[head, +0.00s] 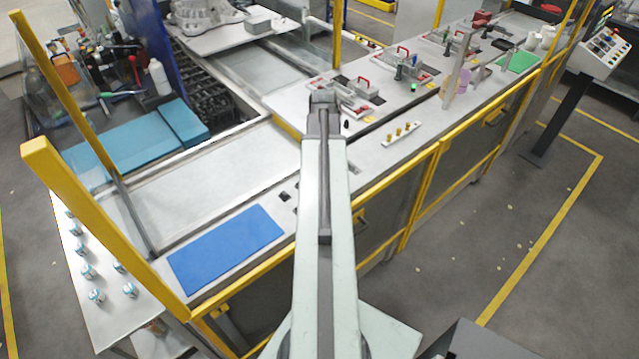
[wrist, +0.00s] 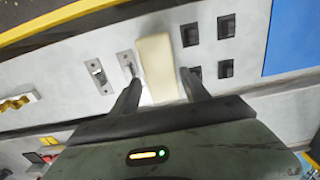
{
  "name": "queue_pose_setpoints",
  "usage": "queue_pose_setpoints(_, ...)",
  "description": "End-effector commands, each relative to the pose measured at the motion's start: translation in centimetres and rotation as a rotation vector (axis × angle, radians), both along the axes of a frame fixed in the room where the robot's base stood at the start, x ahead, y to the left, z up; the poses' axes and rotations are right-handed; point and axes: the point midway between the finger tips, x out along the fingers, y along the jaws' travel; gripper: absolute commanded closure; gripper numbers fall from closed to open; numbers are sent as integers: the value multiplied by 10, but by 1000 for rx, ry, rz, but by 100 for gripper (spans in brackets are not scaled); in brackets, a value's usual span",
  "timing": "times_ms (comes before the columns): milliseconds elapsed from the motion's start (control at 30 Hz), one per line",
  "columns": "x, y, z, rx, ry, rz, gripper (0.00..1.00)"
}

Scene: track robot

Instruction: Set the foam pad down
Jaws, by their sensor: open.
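The foam pad (wrist: 158,60) is a cream-coloured rectangular block in the wrist view. It appears to lie on the light grey worktop (wrist: 60,75), between small metal fittings and dark square recesses. My gripper (wrist: 158,82) is open, with one finger on each side of the pad's near end. A narrow gap shows beside the fingers, though contact at the left finger is hard to tell. In the head view my arm hides the pad and the gripper.
Several square recesses (wrist: 226,68) lie right of the pad. A blue mat (head: 225,247) lies on the worktop to the left. A white holder with yellow pegs (head: 401,135) stands to the right. A yellow rail (head: 430,160) runs along the front edge.

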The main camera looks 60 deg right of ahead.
Motion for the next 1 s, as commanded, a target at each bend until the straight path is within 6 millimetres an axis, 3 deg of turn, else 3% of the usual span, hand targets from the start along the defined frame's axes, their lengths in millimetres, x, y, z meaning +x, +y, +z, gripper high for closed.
queue_pose_setpoints(33,0,0,-8,0,0,0,45)
queue_pose_setpoints(167,0,0,-8,0,0,1,45)
queue_pose_setpoints(500,0,1,-59,0,0,1,45)
queue_pose_setpoints(733,0,1,-56,0,0,2,45)
queue_pose_setpoints(767,0,1,-56,0,0,2,51)
queue_pose_setpoints(900,1,1,-55,0,0,2,90)
queue_pose_setpoints(1000,1,1,-55,0,0,2,97)
